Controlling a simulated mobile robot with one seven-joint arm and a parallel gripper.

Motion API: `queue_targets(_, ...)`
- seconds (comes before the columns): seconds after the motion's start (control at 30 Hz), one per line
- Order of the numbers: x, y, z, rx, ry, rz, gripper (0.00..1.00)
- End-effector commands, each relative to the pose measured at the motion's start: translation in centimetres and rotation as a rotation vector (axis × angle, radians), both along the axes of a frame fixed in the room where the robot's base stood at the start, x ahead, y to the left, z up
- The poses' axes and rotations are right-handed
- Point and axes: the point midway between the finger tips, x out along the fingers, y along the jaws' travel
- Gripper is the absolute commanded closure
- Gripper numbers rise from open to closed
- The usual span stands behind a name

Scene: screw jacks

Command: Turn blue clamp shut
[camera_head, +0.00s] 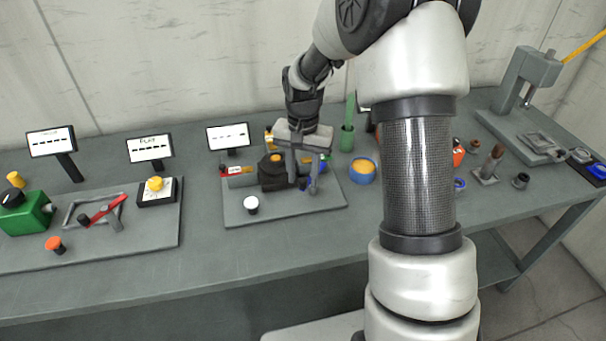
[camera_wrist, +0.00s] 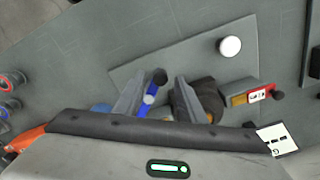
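My gripper (camera_head: 302,178) points down over the grey plate at the middle of the table. In the wrist view my gripper (camera_wrist: 158,84) is open, its two fingers apart. The blue lever lies between them in the picture, nearer the left finger. Whether a finger touches it, I cannot tell. The lever's base is hidden by my gripper.
A dark block with an orange top (camera_head: 276,158) stands close left of my fingers.

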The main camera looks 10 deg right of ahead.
Motion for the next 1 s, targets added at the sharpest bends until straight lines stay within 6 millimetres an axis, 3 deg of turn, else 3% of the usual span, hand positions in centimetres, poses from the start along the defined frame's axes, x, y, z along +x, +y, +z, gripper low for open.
queue_targets(0.23,0.0,0.0,-0.06,0.0,0.0,0.0,0.65)
queue_targets(0.43,0.0,0.0,-0.04,0.0,0.0,0.0,0.99)
queue_targets(0.47,-0.01,0.0,-0.04,0.0,0.0,0.0,1.0)
queue_targets(0.77,-0.11,-0.12,0.0,0.0,0.0,0.033,1.0)
queue_targets(1.0,-0.55,-0.63,0.01,0.0,0.0,0.161,1.0)
